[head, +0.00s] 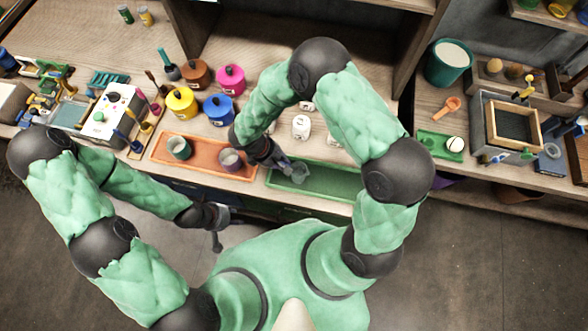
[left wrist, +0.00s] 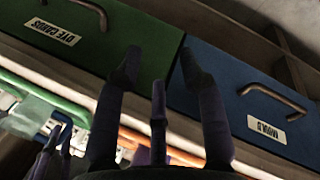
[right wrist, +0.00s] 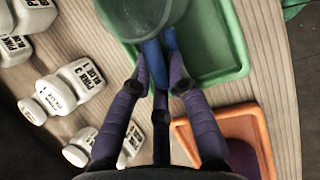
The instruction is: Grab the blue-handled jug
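The blue-handled jug (head: 294,171) is a translucent grey-green vessel at the left end of the green tray (head: 330,184). In the right wrist view, the jug (right wrist: 140,14) is at the top, with its blue handle (right wrist: 153,52) towards me. My right gripper (head: 277,161) has its fingers closed in around the handle, as the right wrist view of the gripper (right wrist: 160,78) shows. Whether the jug touches the tray is unclear. My left gripper (head: 216,222) is open and empty in front of the counter, facing drawers in the left wrist view (left wrist: 160,72).
An orange tray (head: 205,156) with two cups lies left of the green tray. White labelled bottles (head: 301,127) stand behind the green tray. Coloured pots (head: 219,108) stand behind the orange tray. Below the counter are a green drawer (left wrist: 120,45) and a blue drawer (left wrist: 230,90).

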